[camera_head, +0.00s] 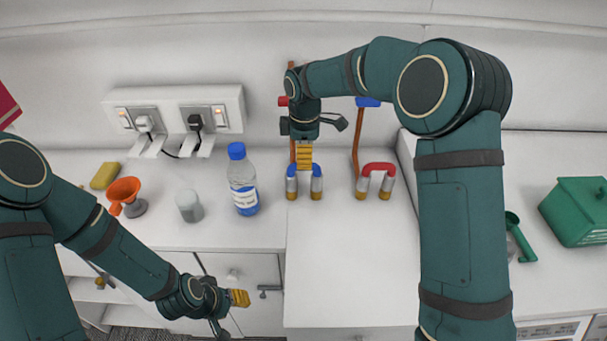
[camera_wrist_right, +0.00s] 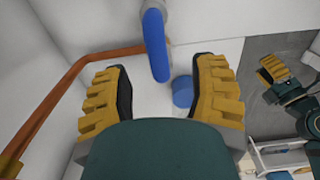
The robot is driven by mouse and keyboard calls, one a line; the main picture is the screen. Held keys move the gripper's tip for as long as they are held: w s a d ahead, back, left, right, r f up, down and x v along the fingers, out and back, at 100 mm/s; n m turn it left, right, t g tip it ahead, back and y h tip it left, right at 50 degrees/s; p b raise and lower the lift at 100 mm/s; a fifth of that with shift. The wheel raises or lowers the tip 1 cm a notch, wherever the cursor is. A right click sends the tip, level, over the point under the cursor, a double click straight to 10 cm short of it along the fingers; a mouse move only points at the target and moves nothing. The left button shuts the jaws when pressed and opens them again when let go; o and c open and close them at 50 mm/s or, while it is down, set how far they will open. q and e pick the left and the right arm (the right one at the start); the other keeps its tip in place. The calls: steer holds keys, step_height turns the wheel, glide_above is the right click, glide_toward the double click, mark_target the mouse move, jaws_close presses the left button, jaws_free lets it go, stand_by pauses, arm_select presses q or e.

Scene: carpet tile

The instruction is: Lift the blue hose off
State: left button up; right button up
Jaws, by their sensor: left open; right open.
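The blue hose (camera_head: 291,171) is a small arch over two grey stubs with brass bases on the white counter; its top is partly hidden by my right gripper's fingers. My right gripper (camera_head: 304,156) points down just above and behind it, open. In the right wrist view the blue hose (camera_wrist_right: 155,46) lies toward the upper side of the gap between the open yellow fingers (camera_wrist_right: 160,88). I cannot tell whether they touch it. My left gripper (camera_head: 232,304) is open and empty, low in front of the cabinet; it also shows in the right wrist view (camera_wrist_right: 277,72).
A red hose (camera_head: 378,167) arches over two similar stubs to the right. Copper pipes (camera_head: 356,140) rise behind. A blue-capped bottle (camera_head: 242,180), a grey-white jar (camera_head: 189,206) and an orange funnel (camera_head: 124,190) stand left. The counter front (camera_head: 345,260) is clear.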

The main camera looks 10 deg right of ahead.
steer(key=shift+w+a+f, duration=0.1)
steer(key=shift+w+f, duration=0.05)
steer(key=shift+f, duration=2.2)
steer(key=shift+f, duration=0.25)
jaws_close()
